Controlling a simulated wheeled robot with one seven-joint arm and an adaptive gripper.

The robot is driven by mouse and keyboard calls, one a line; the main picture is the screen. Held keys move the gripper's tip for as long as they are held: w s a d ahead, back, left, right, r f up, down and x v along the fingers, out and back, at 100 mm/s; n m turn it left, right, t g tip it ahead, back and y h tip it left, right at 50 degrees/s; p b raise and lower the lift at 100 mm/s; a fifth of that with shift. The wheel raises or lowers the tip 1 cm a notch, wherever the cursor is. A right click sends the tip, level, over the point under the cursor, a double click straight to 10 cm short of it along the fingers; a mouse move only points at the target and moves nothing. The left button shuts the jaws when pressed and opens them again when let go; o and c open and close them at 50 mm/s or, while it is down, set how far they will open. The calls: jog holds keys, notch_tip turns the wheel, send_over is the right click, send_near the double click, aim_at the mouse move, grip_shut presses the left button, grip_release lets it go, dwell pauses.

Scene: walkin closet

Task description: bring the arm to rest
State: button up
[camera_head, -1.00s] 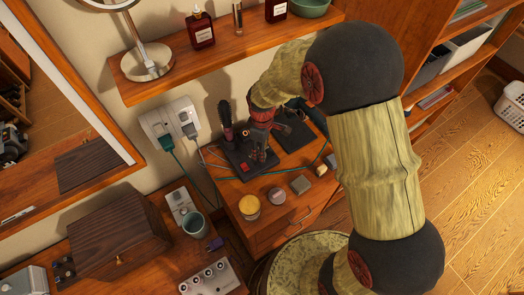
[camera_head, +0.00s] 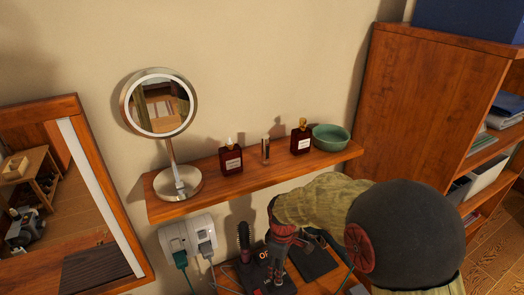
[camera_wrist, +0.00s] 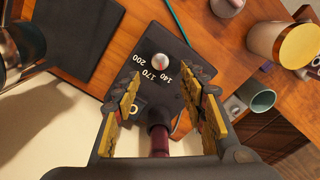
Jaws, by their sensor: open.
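My arm reaches down from the lower right in the head view, and my gripper (camera_head: 274,258) is low over a black heating station, partly hidden by its own links. In the wrist view my gripper (camera_wrist: 164,108) has its yellow-padded fingers spread apart. The station (camera_wrist: 185,75) shows a silver dial (camera_wrist: 160,63) marked 140, 170 and 200. A dark red cylindrical piece (camera_wrist: 159,138) appears between the fingers, with gaps on both sides. A dark round brush (camera_head: 244,240) stands beside my gripper in the head view.
A shelf (camera_head: 215,195) above carries a round mirror (camera_head: 172,160), dark red bottles (camera_head: 231,160) and a green bowl (camera_head: 331,136). A wall socket (camera_head: 189,238) with cords is at left. A yellow-lidded jar (camera_wrist: 299,46) and a teal cup (camera_wrist: 258,100) show in the wrist view.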

jog(key=shift+s+m, duration=0.15)
jog(key=shift+m, duration=0.25)
jog(key=s+d+r+m+t+b, duration=0.2)
jog(key=s+d+r+m+b, duration=0.2)
jog(key=s+r, duration=0.4)
jog(key=s+d+r+m+t+b, duration=0.3)
jog(key=s+d+r+m, duration=0.3)
jog(key=s+r, duration=0.3)
jog(key=s+m+b, duration=0.1)
jog(key=s, duration=0.2)
jog(key=shift+s+r+t, duration=0.15)
jog(key=shift+t, duration=0.15)
jog(key=shift+d, duration=0.1)
dwell(3.2)
